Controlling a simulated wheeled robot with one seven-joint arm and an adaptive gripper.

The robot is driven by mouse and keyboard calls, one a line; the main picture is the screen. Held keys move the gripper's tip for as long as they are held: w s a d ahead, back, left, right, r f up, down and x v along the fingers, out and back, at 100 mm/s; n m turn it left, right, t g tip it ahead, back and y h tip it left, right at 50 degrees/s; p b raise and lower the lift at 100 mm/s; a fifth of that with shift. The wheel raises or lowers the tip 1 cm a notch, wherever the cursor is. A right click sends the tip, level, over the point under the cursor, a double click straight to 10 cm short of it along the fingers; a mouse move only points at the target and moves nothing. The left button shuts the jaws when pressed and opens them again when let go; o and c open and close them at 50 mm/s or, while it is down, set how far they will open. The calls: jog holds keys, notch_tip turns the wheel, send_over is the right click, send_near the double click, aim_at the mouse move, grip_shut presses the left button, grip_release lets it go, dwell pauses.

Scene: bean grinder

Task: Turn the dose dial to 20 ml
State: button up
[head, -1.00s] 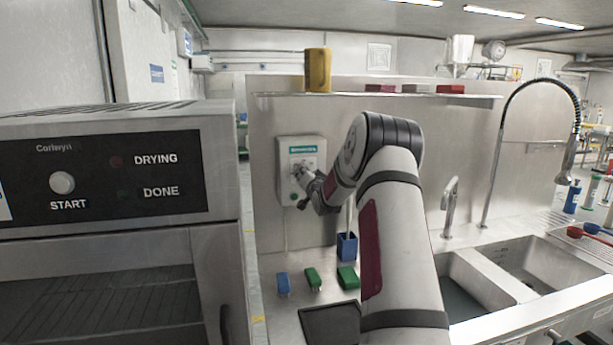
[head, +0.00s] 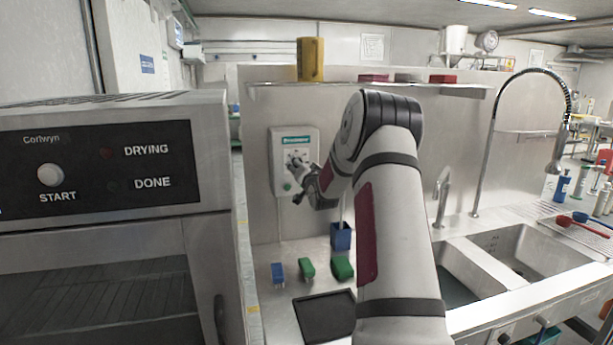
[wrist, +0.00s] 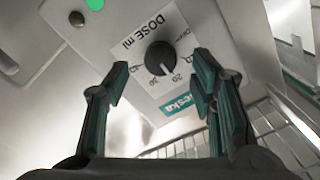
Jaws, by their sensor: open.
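The dose dial (wrist: 159,57) is a round black knob with a white pointer line on a white label reading "DOSE ml". In the wrist view the pointer aims down and slightly right, near the printed 20 and 30; I cannot tell exactly which mark it meets. The dispenser (head: 307,178), a pale wall box with a green label, carries the dial. My gripper (wrist: 161,64) is open, its two fingers on either side of the dial in the picture, with no clear contact. In the head view my gripper (head: 306,190) is just in front of the box's lower part.
A green button (wrist: 95,4) is on the same panel. Below the box, a blue cup (head: 341,237), a blue brush (head: 278,273) and green brushes (head: 307,268) stand near a black tray (head: 325,316). A sink (head: 515,253) is at right; a yellow container (head: 311,60) is on the shelf.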

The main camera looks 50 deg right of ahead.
jog(key=v, duration=0.9)
jog(key=shift+s, duration=0.15)
jog(key=shift+s, duration=0.1)
